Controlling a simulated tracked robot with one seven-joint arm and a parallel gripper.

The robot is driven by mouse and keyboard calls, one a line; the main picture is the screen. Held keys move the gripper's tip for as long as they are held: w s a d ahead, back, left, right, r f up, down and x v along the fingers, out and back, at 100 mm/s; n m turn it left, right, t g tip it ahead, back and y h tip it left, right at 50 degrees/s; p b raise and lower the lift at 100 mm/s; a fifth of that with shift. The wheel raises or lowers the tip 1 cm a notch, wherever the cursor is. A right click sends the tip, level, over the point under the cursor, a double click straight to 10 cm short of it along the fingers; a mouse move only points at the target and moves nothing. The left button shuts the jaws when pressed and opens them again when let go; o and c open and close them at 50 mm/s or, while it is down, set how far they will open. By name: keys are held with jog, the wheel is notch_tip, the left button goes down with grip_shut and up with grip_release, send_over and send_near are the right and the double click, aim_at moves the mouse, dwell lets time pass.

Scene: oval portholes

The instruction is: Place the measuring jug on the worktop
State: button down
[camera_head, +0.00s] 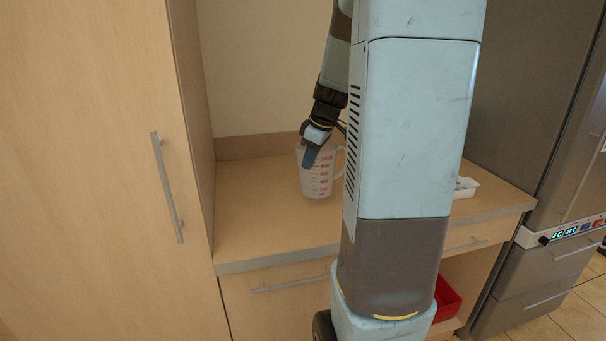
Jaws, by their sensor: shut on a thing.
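The measuring jug (320,180) is translucent white with red scale marks and a handle on its right side. It is upright over the wooden worktop (262,222), towards the back. I cannot tell whether its base touches the surface. My gripper (312,155) points down at the jug's upper left rim and is shut on it. One finger shows against the outside of the jug's wall; the other is hidden.
A tall wooden cabinet (95,150) closes off the worktop's left. A small white tray (465,187) stands on the right part of the worktop, beside a grey fridge (535,110). A red bin (446,299) sits below. The worktop's left part is clear.

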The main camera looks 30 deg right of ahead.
aim_at(304, 181)
jog(key=shift+w+f, duration=0.75)
jog(key=shift+f, duration=1.7)
jog(key=c, duration=1.2)
grip_release()
